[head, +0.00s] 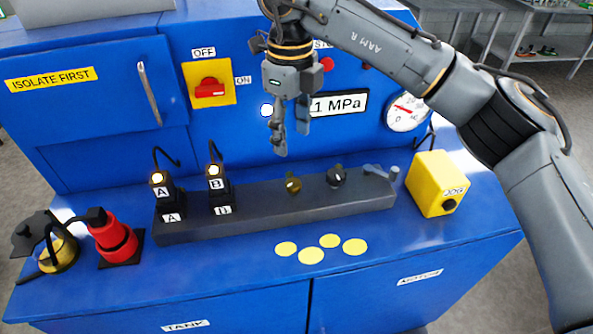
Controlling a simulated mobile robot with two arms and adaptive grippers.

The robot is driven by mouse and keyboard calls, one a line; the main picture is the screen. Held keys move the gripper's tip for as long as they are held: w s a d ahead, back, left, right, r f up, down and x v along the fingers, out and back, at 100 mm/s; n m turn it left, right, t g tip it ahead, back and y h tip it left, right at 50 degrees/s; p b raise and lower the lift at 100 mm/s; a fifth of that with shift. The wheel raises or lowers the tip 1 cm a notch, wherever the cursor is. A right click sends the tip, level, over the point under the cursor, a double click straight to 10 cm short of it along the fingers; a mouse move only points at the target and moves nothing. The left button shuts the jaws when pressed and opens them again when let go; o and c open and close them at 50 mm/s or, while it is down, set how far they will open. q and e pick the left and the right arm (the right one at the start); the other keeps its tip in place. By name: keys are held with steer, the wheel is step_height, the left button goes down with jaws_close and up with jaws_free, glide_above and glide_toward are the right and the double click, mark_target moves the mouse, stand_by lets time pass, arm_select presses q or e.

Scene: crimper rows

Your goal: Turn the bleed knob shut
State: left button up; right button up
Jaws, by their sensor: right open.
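A brass knob (292,183) and a black knob (337,175) stand on the dark manifold bar (275,212) on the blue bench. I see no label that tells which one is the bleed knob. The black knob has a pale mark on top. My right gripper (291,140) hangs fingers down in front of the blue panel, its fingers apart and empty. In the picture it is above the brass knob, clear of both knobs. My left gripper is not in view.
Two black units, A (165,193) and B (218,187), with lit lamps stand at the bar's left. A grey lever (378,170) is at its right end, near a yellow box (434,184). Yellow discs (311,255) lie in front. A red device (115,240) stands left.

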mark_target(293, 182)
step_height(293, 182, down, 11)
steer(key=p, duration=0.4)
steer(key=shift+r, duration=0.1)
steer(key=shift+f, duration=0.5)
steer(key=shift+c, duration=0.2)
jaws_close()
